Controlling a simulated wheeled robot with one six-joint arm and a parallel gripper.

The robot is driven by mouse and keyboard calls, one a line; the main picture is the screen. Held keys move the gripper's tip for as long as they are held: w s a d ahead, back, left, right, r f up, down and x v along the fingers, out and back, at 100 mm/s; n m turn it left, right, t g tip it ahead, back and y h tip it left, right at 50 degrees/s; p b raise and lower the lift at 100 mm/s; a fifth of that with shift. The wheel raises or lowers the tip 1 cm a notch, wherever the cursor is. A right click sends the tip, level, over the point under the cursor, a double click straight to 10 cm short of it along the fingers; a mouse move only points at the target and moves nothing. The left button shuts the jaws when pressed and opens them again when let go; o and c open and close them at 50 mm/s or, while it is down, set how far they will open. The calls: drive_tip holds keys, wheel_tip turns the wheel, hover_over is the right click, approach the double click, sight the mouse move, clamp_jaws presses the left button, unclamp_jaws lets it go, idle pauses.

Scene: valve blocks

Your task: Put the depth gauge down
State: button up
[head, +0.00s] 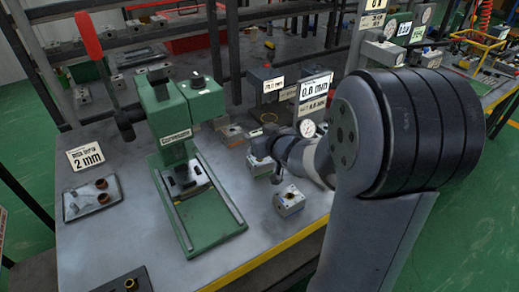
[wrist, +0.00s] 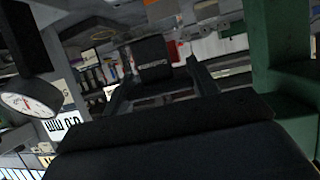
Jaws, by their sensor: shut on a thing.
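My gripper (head: 268,150) is low over the middle of the bench, to the right of the green press. In the wrist view its two fingers (wrist: 160,72) stand either side of a dark block with a pale label, which I take to be the depth gauge (wrist: 152,56). The gripper is shut on it. In the head view the gauge cannot be made out clearly, and whether it touches the bench cannot be told. A valve block (head: 289,201) sits on the bench just in front of the gripper. Another block (head: 260,168) is right by the fingers.
The green press (head: 178,120) stands to the left, its red-handled lever raised. A dial indicator (head: 307,128) and a 0.0 mm sign (head: 315,88) stand close behind my wrist. A tray (head: 92,198) with small brass parts lies at the left. Bare bench shows at the front.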

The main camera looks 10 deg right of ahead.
drive_tip(key=shift+f+b, duration=0.45)
drive_tip(key=shift+f, duration=1.25)
drive_tip(key=shift+f, duration=0.2)
drive_tip(key=o, duration=1.1)
drive_tip(key=shift+o, duration=0.2)
drive_tip(key=shift+r, duration=0.1)
drive_tip(key=shift+r, duration=0.2)
drive_tip(key=p+v, duration=0.3)
drive_tip(key=v, duration=0.9)
drive_tip(key=shift+f, duration=0.2)
